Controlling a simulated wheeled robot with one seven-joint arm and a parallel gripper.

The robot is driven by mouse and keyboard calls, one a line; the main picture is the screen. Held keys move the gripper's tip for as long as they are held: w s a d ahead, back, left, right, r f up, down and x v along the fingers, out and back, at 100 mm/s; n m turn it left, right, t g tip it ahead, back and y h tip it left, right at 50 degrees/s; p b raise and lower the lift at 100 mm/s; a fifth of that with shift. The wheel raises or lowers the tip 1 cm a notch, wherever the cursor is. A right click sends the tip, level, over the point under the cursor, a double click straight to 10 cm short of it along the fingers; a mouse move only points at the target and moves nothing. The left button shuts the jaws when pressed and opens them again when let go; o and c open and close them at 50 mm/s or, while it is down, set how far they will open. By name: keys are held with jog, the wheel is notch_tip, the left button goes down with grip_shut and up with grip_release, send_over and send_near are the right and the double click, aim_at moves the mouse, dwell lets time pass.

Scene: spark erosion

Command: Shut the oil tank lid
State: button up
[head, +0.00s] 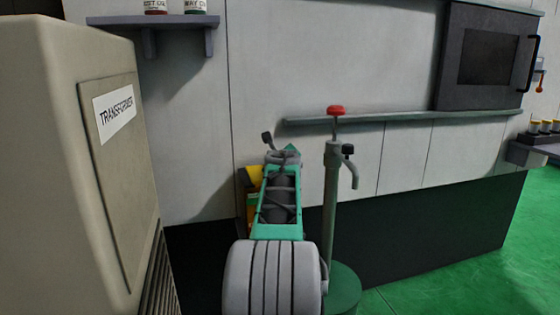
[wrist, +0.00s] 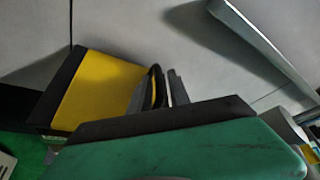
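No oil tank lid can be clearly made out. A yellow panel with dark edges (wrist: 100,90) stands tilted left of my gripper in the wrist view. I cannot tell if it is part of the tank. A yellow piece (head: 254,176) shows in the head view, mostly hidden behind my green and grey arm. My gripper (wrist: 166,86) shows two dark fingers close together beyond its green body, beside the yellow panel. In the head view the fingers are mostly hidden by the arm.
A beige transformer cabinet (head: 125,180) stands close on the left. A hand pump with a red knob (head: 336,111) rises from a green drum (head: 345,287) right of my arm. A grey wall ledge (head: 400,118) runs behind it. Green floor (head: 440,285) is clear at right.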

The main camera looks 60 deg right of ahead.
jog(key=shift+o, duration=0.7)
jog(key=shift+w+a+r, duration=0.1)
jog(key=shift+a+r, duration=0.15)
jog(key=shift+a, duration=0.05)
jog(key=p+v, duration=0.1)
jog(key=v, duration=0.6)
jog(key=shift+s, duration=0.3)
jog(key=shift+a, duration=0.15)
